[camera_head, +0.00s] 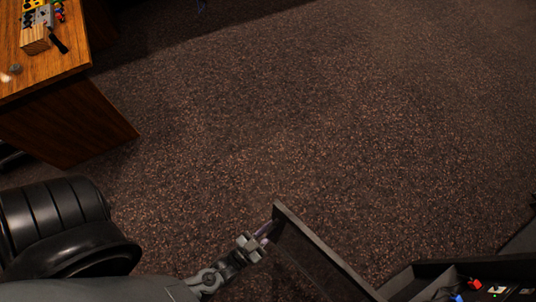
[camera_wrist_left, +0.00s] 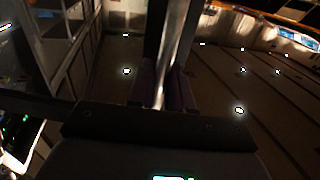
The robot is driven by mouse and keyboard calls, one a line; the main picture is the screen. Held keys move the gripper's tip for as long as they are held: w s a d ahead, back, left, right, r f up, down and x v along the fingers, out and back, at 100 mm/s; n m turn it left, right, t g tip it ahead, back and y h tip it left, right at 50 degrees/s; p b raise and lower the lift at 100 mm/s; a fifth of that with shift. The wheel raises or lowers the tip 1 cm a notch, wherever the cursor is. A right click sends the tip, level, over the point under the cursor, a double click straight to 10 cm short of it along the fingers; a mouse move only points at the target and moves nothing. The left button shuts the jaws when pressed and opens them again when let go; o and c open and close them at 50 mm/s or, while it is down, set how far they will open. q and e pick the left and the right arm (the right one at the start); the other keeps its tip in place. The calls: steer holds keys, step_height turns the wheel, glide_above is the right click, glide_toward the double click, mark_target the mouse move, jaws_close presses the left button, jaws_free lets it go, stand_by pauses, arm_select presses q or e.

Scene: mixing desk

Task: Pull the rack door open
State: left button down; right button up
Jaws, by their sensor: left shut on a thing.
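The rack door (camera_head: 318,252) is a dark panel at the bottom of the head view. It stands swung out at an angle from the rack (camera_head: 425,270) at the lower right, with its free edge toward the middle. My left gripper (camera_head: 264,236) comes in from the left and is shut at the door's outer side, near that free edge. In the left wrist view, a shiny metal bar (camera_wrist_left: 176,45), apparently the door handle, runs between the two dark fingers (camera_wrist_left: 162,95). The fingers partly hide the bar's lower end. My right gripper is not in view.
A wooden desk (camera_head: 110,130) with gear on top stands at the upper left. A black padded seat (camera_head: 55,215) is at the lower left, close to my left arm. Small coloured items (camera_head: 475,284) sit at the rack, lower right. The carpet (camera_head: 300,110) in the middle is clear.

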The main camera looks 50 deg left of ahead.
arm_select(q)
steer(key=shift+s, duration=0.65)
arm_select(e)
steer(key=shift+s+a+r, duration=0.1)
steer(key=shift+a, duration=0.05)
arm_select(q)
steer(key=c, duration=1.2)
jaws_free()
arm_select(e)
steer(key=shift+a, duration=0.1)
arm_select(q)
steer(key=s+b, duration=0.1)
steer(key=s, duration=0.9)
steer(key=shift+s+b, duration=0.3)
steer(key=shift+s, duration=0.1)
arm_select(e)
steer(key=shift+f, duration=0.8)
